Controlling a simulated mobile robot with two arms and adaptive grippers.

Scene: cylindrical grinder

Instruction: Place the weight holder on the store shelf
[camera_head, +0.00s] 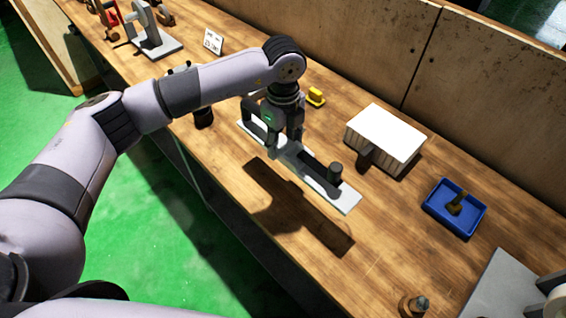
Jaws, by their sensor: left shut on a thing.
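The weight holder (345,199) is a long flat pale plate with a dark handle-like bracket at its left end and a dark cylinder near its right end. My left gripper (289,150) is shut on it near the middle, pointing down from above. The holder is held above the wooden shelf (390,262), and its shadow falls on the wood below and in front of it. The exact grip contact is partly hidden by the fingers. My right gripper is not in the view.
A white-topped box (386,133) and a blue tray (470,204) with a dark part stand to the right. A yellow item (316,96) lies behind the gripper. A small dark metal part (414,305) is at the front right. A wooden panel (380,40) runs along the back.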

